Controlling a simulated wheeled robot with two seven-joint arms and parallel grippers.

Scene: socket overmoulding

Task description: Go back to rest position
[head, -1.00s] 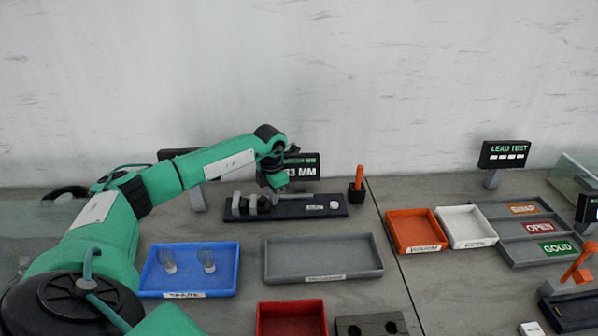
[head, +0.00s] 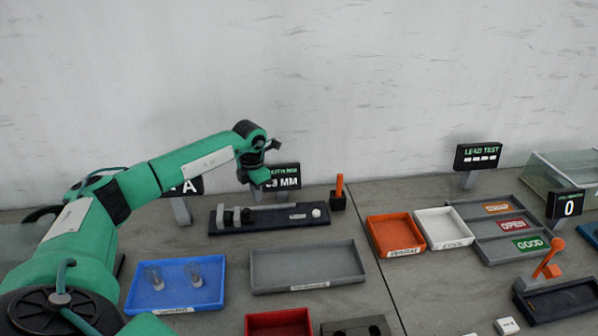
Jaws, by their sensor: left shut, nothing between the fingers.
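My left arm comes in from the left over the table, and its gripper (head: 256,184) hangs above the back left, just over the left end of the dark measuring fixture (head: 268,222). My right gripper is not in view.
A blue tray (head: 137,292) holds two clear pieces. A grey tray (head: 257,275), orange tray (head: 373,232), white tray (head: 423,232) and sorting tray (head: 478,246) stand on the table. Displays (head: 478,156) stand at the back. An orange-handled lever device (head: 547,270) is at right.

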